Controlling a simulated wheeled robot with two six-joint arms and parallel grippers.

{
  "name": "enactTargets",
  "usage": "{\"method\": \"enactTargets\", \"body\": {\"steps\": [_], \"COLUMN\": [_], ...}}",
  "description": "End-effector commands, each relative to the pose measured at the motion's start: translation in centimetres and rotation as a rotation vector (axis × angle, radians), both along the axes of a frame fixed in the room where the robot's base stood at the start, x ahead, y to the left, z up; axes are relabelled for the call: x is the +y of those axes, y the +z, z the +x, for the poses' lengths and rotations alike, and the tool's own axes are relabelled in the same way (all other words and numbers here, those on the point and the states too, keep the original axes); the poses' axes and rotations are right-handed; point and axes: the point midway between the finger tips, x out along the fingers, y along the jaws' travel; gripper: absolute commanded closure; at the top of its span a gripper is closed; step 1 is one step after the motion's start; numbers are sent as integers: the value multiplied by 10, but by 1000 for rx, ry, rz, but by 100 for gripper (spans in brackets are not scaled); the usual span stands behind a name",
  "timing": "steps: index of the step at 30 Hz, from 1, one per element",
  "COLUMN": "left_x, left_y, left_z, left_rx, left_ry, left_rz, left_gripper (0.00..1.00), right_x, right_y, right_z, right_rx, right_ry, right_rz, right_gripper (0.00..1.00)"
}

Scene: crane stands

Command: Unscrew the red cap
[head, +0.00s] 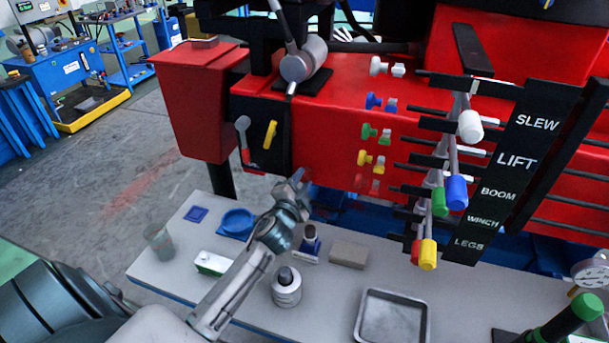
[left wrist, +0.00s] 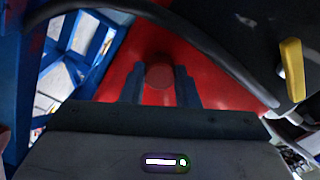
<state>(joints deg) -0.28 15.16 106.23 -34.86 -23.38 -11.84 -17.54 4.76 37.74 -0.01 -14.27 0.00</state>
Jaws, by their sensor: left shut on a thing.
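My left gripper (head: 299,178) reaches in from the lower left to the front face of the red machine body (head: 330,130). In the left wrist view its two fingers (left wrist: 160,88) stand on either side of a round, dark red cap (left wrist: 159,76). The gripper is shut on this cap, which sits against the red surface. In the head view the gripper hides the cap. My right gripper is not in view.
Yellow handle (head: 270,134) is left of the gripper. Coloured couplings (head: 369,131) and levers with coloured knobs (head: 456,192) are right. Below, the grey table (head: 330,290) holds a blue dish (head: 237,222), white bottle (head: 286,287), block (head: 348,253) and metal tray (head: 424,318).

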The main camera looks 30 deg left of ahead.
Motion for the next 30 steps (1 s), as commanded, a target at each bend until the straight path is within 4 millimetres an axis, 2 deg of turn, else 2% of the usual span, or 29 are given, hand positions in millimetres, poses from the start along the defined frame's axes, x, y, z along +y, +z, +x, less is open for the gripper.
{"method": "enactTargets", "body": {"steps": [6, 12, 17, 26, 30], "left_x": [0, 0, 0, 0, 0], "left_y": [-3, -5, -3, -1, -5], "left_z": [-1, -1, -1, -1, -1], "left_rx": [-8, -71, -101, -104, -126], "left_ry": [0, -1, -1, 0, 0], "left_rz": [-32, -277, -420, -441, -523], "left_gripper": [98, 98, 98, 98, 98], "right_x": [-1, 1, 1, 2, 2], "right_y": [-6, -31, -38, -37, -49], "right_z": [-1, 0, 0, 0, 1], "right_rx": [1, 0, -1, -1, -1], "right_ry": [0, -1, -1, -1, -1], "right_rz": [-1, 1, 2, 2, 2], "right_gripper": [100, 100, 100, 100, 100]}}
